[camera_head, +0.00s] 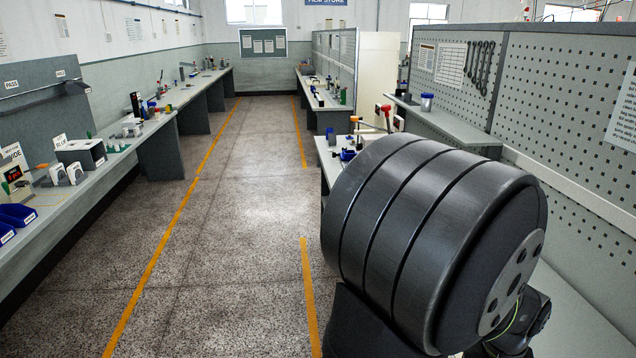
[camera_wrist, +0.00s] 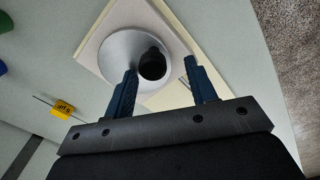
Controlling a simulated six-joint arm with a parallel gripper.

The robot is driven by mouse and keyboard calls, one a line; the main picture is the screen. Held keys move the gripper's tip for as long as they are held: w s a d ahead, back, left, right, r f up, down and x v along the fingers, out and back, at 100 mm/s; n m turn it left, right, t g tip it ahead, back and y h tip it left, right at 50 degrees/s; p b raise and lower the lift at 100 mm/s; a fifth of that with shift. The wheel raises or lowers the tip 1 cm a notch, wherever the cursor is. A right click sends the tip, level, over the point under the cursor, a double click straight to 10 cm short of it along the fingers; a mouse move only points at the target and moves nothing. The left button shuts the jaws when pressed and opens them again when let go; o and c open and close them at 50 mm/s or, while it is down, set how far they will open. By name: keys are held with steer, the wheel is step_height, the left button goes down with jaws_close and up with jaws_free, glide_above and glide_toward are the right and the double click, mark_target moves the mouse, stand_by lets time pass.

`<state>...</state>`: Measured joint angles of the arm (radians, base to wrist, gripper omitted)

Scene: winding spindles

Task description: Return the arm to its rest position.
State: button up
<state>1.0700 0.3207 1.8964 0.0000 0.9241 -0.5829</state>
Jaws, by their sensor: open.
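My gripper (camera_wrist: 160,70) shows in the wrist view, with its two dark blue fingers spread apart. Nothing is held between them. Beyond the fingertips is a round silvery flared piece (camera_wrist: 121,48) with a dark centre, on a pale square plate (camera_wrist: 95,35). The fingers overlap the round piece in the picture; I cannot tell how far apart they are in depth. In the head view my dark arm link fills the lower right, and my gripper is not visible there.
In the wrist view a yellow tag (camera_wrist: 63,108) lies on the pale bench, left of my gripper. In the head view a perforated panel (camera_head: 560,90) stands on the right, a long bench (camera_head: 105,165) runs along the left, and the aisle floor (camera_head: 235,220) is clear.

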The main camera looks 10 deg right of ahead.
steer(key=m, duration=0.3)
steer(key=d+m, duration=0.1)
steer(key=shift+w+m, duration=0.3)
steer(key=shift+w, duration=0.1)
steer(key=m, duration=0.2)
steer(key=d+m, duration=0.1)
steer(key=m, duration=0.2)
steer(key=shift+w+d, duration=0.1)
steer(key=shift+w, duration=0.05)
steer(key=shift+w+d+r, duration=0.1)
steer(key=shift+w+r, duration=0.1)
steer(key=shift+w, duration=0.1)
steer(key=shift+w+r+n, duration=0.25)
steer(key=shift+w+n, duration=0.05)
steer(key=shift+w, duration=0.05)
